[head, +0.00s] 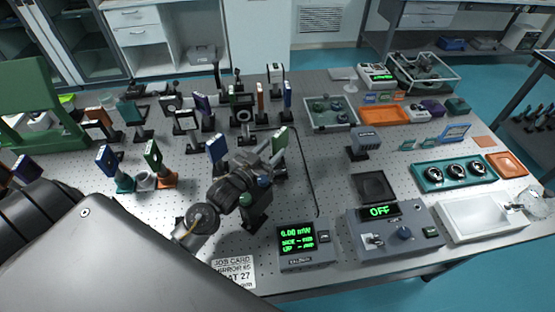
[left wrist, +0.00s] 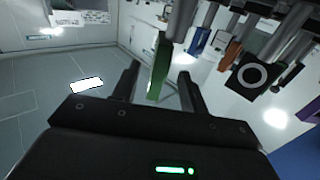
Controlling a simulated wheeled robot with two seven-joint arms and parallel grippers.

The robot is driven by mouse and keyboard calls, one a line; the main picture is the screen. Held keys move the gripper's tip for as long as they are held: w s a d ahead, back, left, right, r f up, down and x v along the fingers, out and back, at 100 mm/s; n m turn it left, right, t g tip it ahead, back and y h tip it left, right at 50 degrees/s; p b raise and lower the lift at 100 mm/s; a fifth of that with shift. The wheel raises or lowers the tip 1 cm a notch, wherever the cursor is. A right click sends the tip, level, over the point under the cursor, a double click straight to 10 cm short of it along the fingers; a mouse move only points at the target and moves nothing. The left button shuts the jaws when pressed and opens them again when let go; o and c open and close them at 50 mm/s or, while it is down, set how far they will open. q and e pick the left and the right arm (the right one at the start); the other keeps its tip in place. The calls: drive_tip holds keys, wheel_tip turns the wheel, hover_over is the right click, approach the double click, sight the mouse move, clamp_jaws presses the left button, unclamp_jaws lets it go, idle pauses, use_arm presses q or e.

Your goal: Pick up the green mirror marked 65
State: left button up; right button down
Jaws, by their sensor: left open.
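A green mirror plate (head: 280,139) stands upright near the middle of the optical table, just past my left gripper (head: 266,153). In the left wrist view the green plate (left wrist: 160,68) shows nearly edge-on between the two dark fingers of the left gripper (left wrist: 158,78). The fingers are open, with a gap on both sides of the plate. I cannot read a number on it, and its lower part is hidden in the head view. Another green mirror (head: 152,154) stands farther left on an orange base. My right gripper is not in view.
A blue plate (head: 217,148) stands close to the left of my gripper. Several mounted optics stand behind it. A display box (head: 305,245) and a controller reading OFF (head: 395,232) sit at the front. A job card (head: 233,272) lies at the front edge.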

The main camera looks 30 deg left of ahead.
sight(282, 139)
use_arm(q)
drive_tip(key=shift+w+f, duration=0.1)
drive_tip(key=shift+w, duration=0.35)
drive_tip(key=w, duration=0.1)
drive_tip(key=w+p, duration=0.1)
drive_tip(key=w, duration=0.2)
drive_tip(key=shift+w+d+p, duration=0.35)
drive_tip(key=shift+d, duration=0.05)
drive_tip(key=shift+w, duration=0.3)
drive_tip(key=shift+s, duration=0.1)
drive_tip(key=shift+c, duration=0.2)
clamp_jaws()
idle(0.3)
